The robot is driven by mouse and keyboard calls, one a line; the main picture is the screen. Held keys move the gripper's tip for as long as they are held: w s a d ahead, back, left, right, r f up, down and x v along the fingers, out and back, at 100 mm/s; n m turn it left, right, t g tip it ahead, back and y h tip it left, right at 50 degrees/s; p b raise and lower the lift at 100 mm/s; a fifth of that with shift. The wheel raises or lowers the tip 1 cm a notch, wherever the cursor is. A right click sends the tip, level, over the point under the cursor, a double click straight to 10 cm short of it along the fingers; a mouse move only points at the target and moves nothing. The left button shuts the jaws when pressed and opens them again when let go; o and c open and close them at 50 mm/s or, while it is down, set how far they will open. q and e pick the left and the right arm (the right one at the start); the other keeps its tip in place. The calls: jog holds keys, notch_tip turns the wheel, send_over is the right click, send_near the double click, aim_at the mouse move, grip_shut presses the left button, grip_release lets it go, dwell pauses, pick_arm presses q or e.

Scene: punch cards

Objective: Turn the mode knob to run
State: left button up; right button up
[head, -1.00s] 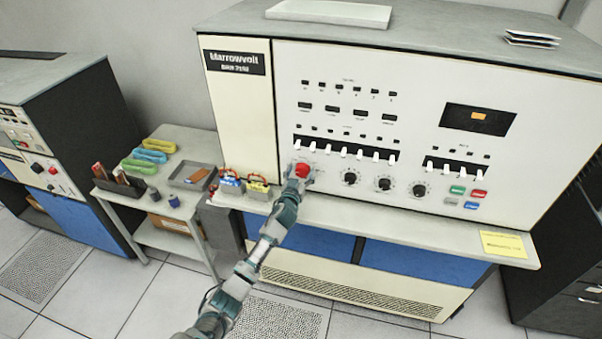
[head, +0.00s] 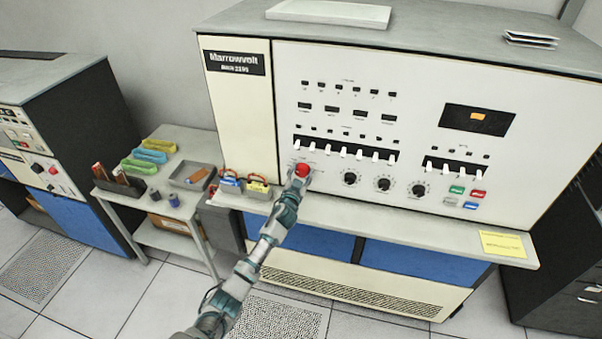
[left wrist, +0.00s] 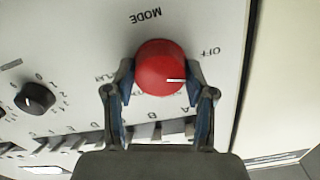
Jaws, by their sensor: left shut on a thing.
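The red mode knob (head: 302,170) sits at the lower left of the cream Marrowvolt console panel. In the left wrist view the knob (left wrist: 160,62) carries a white pointer line that points to the right of that picture. The words MODE and OFF are printed beside it; other labels around it are partly hidden by the fingers. My left gripper (head: 298,179) reaches up to the panel. In the left wrist view its two fingers (left wrist: 160,80) are shut on opposite sides of the knob. My right gripper is not in view.
A row of white toggle switches (head: 343,151) runs just above the knob, and black knobs (head: 350,178) lie to its right. The console shelf (head: 400,229) juts out below, with a yellow note (head: 502,244). A side table (head: 165,209) with trays stands left.

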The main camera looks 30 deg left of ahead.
pick_arm(q)
jog(key=m, duration=0.5)
jog(key=shift+d+f+m, duration=0.1)
jog(key=shift+m, duration=0.2)
dwell(0.4)
jog(key=o, duration=1.1)
jog(key=shift+o, duration=0.2)
jog(key=shift+s, duration=0.2)
jog(key=v, duration=1.1)
jog(key=shift+s, duration=0.2)
